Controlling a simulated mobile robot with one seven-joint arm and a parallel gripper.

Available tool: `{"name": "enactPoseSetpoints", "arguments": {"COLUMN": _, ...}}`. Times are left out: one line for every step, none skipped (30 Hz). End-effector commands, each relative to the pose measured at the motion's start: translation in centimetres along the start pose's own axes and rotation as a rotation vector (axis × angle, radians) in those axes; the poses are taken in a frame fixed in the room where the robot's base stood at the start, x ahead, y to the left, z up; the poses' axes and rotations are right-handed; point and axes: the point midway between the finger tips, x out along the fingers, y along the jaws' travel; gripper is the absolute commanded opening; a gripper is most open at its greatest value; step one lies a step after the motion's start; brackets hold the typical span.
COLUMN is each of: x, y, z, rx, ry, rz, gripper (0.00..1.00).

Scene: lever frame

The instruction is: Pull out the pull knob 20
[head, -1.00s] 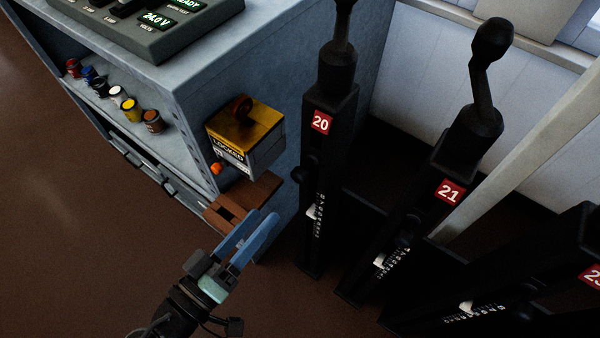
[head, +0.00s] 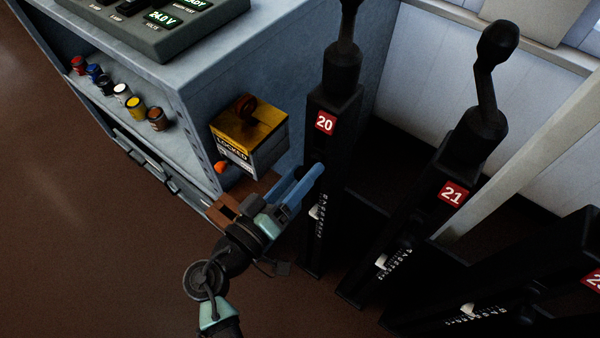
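The lever post with the red "20" plate (head: 325,123) stands upright right of the blue-grey cabinet. My gripper (head: 310,168) has its two blue fingers up against the front of this post, below the plate. The fingers stand apart with a narrow gap between them, so the gripper looks open.
A yellow-topped "LOCKED" box (head: 249,130) is on the cabinet side (head: 240,75), just above left of my gripper. A brown wooden bracket (head: 228,208) is close beside the fingers. Lever post 21 (head: 452,194) stands to the right. The brown floor (head: 90,260) at left is clear.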

Motion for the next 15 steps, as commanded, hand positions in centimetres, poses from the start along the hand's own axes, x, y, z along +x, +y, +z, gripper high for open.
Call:
{"name": "enactPoseSetpoints", "arguments": {"x": -0.01, "y": 0.00, "z": -0.01, "rx": 0.000, "ry": 0.000, "rz": 0.000, "gripper": 0.55}}
{"name": "enactPoseSetpoints", "arguments": {"x": -0.02, "y": 0.00, "z": -0.01, "rx": 0.000, "ry": 0.000, "rz": 0.000, "gripper": 0.50}}
{"name": "enactPoseSetpoints", "arguments": {"x": -0.02, "y": 0.00, "z": -0.01, "rx": 0.000, "ry": 0.000, "rz": 0.000, "gripper": 0.43}}
{"name": "enactPoseSetpoints", "arguments": {"x": -0.02, "y": 0.00, "z": -0.01, "rx": 0.000, "ry": 0.000, "rz": 0.000, "gripper": 0.37}}
{"name": "enactPoseSetpoints", "arguments": {"x": -0.03, "y": 0.00, "z": -0.01, "rx": 0.000, "ry": 0.000, "rz": 0.000, "gripper": 0.32}}
{"name": "enactPoseSetpoints", "arguments": {"x": -0.03, "y": 0.00, "z": -0.02, "rx": 0.000, "ry": 0.000, "rz": 0.000, "gripper": 0.25}}
{"name": "enactPoseSetpoints", "arguments": {"x": -0.03, "y": 0.00, "z": -0.02, "rx": 0.000, "ry": 0.000, "rz": 0.000, "gripper": 0.19}}
{"name": "enactPoseSetpoints", "arguments": {"x": -0.03, "y": 0.00, "z": -0.02, "rx": 0.000, "ry": 0.000, "rz": 0.000, "gripper": 0.14}}
{"name": "enactPoseSetpoints", "arguments": {"x": -0.03, "y": 0.00, "z": -0.02, "rx": 0.000, "ry": 0.000, "rz": 0.000, "gripper": 0.07}}
{"name": "enactPoseSetpoints", "arguments": {"x": -0.04, "y": 0.00, "z": -0.02, "rx": 0.000, "ry": 0.000, "rz": 0.000, "gripper": 0.01}}
{"name": "enactPoseSetpoints", "arguments": {"x": -0.04, "y": 0.00, "z": -0.02, "rx": 0.000, "ry": 0.000, "rz": 0.000, "gripper": 0.00}}
{"name": "enactPoseSetpoints", "arguments": {"x": -0.04, "y": 0.00, "z": -0.02, "rx": 0.000, "ry": 0.000, "rz": 0.000, "gripper": 0.00}}
{"name": "enactPoseSetpoints", "arguments": {"x": -0.04, "y": 0.00, "z": -0.02, "rx": 0.000, "ry": 0.000, "rz": 0.000, "gripper": 0.00}}
{"name": "enactPoseSetpoints", "arguments": {"x": -0.04, "y": 0.00, "z": -0.02, "rx": 0.000, "ry": 0.000, "rz": 0.000, "gripper": 0.00}}
{"name": "enactPoseSetpoints", "arguments": {"x": -0.04, "y": 0.00, "z": -0.03, "rx": 0.000, "ry": 0.000, "rz": 0.000, "gripper": 0.00}}
